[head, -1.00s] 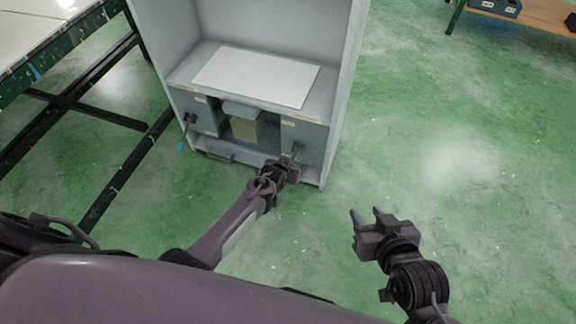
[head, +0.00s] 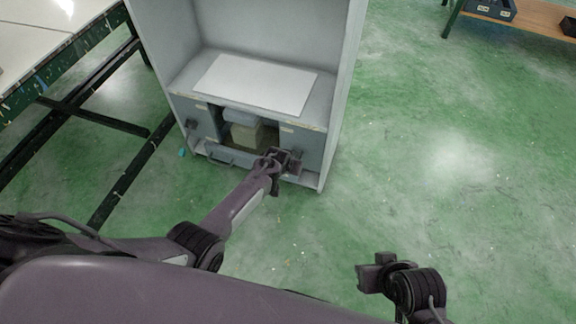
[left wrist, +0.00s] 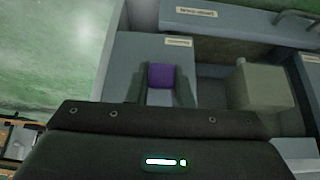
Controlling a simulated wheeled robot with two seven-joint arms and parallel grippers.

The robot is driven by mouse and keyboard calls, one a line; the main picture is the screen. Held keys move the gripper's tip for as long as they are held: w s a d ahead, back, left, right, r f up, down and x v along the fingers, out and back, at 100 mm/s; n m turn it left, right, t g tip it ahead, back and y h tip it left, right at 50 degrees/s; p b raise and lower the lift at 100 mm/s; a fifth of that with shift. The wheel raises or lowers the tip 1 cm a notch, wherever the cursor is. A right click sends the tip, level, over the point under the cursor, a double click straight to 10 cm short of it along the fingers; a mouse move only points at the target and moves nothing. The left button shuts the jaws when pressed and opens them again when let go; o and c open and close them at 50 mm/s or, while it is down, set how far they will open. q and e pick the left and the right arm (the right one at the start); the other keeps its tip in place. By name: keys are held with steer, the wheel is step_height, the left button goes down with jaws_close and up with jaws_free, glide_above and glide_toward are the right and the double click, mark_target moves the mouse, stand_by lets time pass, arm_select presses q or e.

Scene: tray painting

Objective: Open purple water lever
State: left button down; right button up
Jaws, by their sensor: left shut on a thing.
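The purple lever (left wrist: 161,77) shows in the left wrist view as a small purple block on the grey front panel, below a small label. My left gripper (left wrist: 163,92) has one finger on each side of it and is shut on it. In the head view my left gripper (head: 291,157) is at the lower right panel of the grey cabinet (head: 333,100) and hides the lever there. My right gripper (head: 372,272) hangs above the floor at lower right, away from the cabinet; its jaw opening cannot be made out.
A beige container (head: 244,134) stands in the cabinet's middle opening. Another lever (head: 192,126) is on the left panel. A white sheet (head: 255,84) lies on the shelf. A dark-framed table (head: 60,60) stands at left.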

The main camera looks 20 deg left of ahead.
arm_select(q)
steer(key=shift+w+r, duration=0.15)
arm_select(e)
steer(key=shift+s+d+f, duration=0.15)
steer(key=shift+d+f, duration=0.05)
stand_by(0.3)
arm_select(q)
steer(key=c, duration=1.3)
jaws_free()
arm_select(e)
steer(key=shift+r, duration=0.2)
arm_select(q)
steer(key=shift+r, duration=0.2)
steer(key=shift+p+v, duration=2.4)
steer(key=shift+v, duration=1.35)
arm_select(e)
steer(key=shift+s+d+r+m+g+h, duration=0.1)
steer(key=shift+s+d+m+g+h, duration=0.15)
steer(key=shift+d+g, duration=0.45)
steer(key=shift+s+d+m+g+h, duration=0.15)
steer(key=shift+s+d+g+h, duration=0.25)
steer(key=shift+d, duration=0.5)
steer(key=shift+s+d+r+m+g+h, duration=0.1)
steer(key=shift+s+d+m+g+h, duration=0.15)
steer(key=shift+d+g, duration=0.4)
steer(key=shift+d, duration=0.15)
